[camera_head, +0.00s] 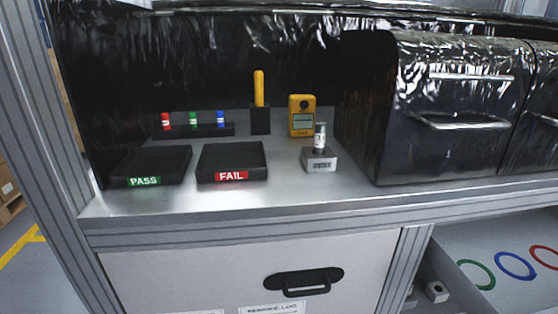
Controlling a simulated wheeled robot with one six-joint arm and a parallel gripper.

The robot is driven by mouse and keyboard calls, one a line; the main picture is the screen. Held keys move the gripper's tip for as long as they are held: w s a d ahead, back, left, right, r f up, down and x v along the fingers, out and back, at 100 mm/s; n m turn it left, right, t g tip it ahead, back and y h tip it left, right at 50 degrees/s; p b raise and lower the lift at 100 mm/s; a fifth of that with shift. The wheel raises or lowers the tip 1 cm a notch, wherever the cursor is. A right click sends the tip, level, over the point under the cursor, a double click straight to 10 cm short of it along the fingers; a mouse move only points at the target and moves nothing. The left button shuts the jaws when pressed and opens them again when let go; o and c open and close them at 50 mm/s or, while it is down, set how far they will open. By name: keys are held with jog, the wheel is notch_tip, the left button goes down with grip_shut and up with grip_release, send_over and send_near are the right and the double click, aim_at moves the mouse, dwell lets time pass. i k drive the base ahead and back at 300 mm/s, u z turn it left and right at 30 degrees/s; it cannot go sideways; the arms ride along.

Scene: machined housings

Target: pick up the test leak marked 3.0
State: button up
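Three small capped pieces, red (165,121), green (193,120) and blue (220,119), stand upright in a dark rack (185,131) at the back left of the bench. They look like the test leaks, each with a pale label. The labels are too small to read, so I cannot tell which is marked 3.0. A silvery cylinder (320,140) with a dark mark stands upright on a small grey block with a display (319,160), right of centre; its mark is also unreadable. My gripper is not in view.
Black trays marked PASS (176,172) and FAIL (258,170) lie in front of the rack. A yellow-handled tool stands in a black holder (260,121), beside a yellow handheld meter (302,122). Shiny black cases (440,145) fill the right. The bench's front strip is clear.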

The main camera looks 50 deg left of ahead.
aim_at(320, 128)
jog(key=z, duration=0.25)
jog(key=k, duration=0.25)
jog(key=u, duration=1.4)
jog(key=i, duration=0.7)
jog(key=u, duration=0.3)
jog(key=k, duration=0.5)
jog(key=u, duration=0.25)
jog(key=i, duration=1.05)
jog(key=z, duration=0.3)
